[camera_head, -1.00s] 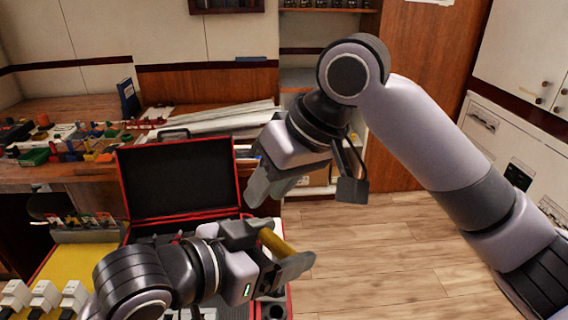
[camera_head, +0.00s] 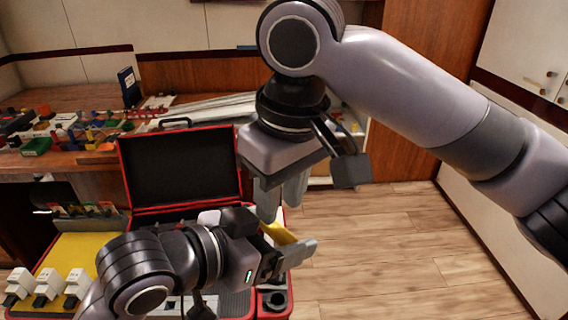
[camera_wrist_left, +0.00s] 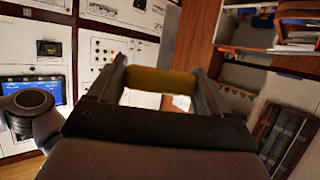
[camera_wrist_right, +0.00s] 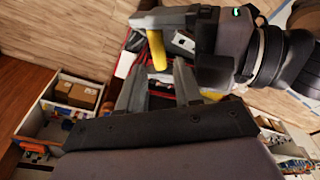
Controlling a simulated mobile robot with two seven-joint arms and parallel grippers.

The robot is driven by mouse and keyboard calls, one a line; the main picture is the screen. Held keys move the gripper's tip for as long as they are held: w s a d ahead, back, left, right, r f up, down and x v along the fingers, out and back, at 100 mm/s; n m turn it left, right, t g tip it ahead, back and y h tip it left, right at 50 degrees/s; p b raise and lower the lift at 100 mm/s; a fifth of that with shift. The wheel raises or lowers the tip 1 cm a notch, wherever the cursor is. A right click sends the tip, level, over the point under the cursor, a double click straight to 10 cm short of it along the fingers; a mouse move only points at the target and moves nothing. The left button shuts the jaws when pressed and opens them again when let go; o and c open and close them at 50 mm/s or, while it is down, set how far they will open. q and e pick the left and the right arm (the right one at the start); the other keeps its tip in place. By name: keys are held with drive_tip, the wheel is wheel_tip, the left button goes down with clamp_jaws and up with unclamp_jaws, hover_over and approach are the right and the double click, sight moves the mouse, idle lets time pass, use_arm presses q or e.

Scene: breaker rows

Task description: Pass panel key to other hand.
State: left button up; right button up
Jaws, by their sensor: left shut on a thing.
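The panel key shows as a yellow bar (camera_head: 277,232) held across the fingers of my left gripper (camera_head: 285,243), low in the middle of the head view. In the left wrist view the yellow bar (camera_wrist_left: 160,82) spans the gap between both fingers. The rest of the key is hidden. My right gripper (camera_head: 280,197) points down just above the key, with its fingers apart and nothing between them. In the right wrist view the yellow bar (camera_wrist_right: 157,50) stands beyond the open fingertips (camera_wrist_right: 160,72), roughly between their lines. I cannot tell if they touch.
An open red-edged case (camera_head: 180,170) with a black lid stands behind my left arm. White breakers (camera_head: 46,284) sit on a yellow surface at the lower left. A cluttered workbench (camera_head: 70,170) runs along the back left. The wooden floor (camera_head: 390,250) at the right is clear.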

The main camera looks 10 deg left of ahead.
sight(276, 227)
drive_tip(key=shift+w+a+f, duration=0.15)
drive_tip(key=shift+a+f, duration=0.05)
drive_tip(key=shift+f, duration=1.2)
drive_tip(key=shift+w+a+f, duration=0.1)
drive_tip(key=shift+a+f, duration=0.05)
drive_tip(key=shift+f, duration=1.2)
clamp_jaws()
use_arm(q)
drive_tip(key=o, duration=1)
drive_tip(key=shift+f, duration=0.1)
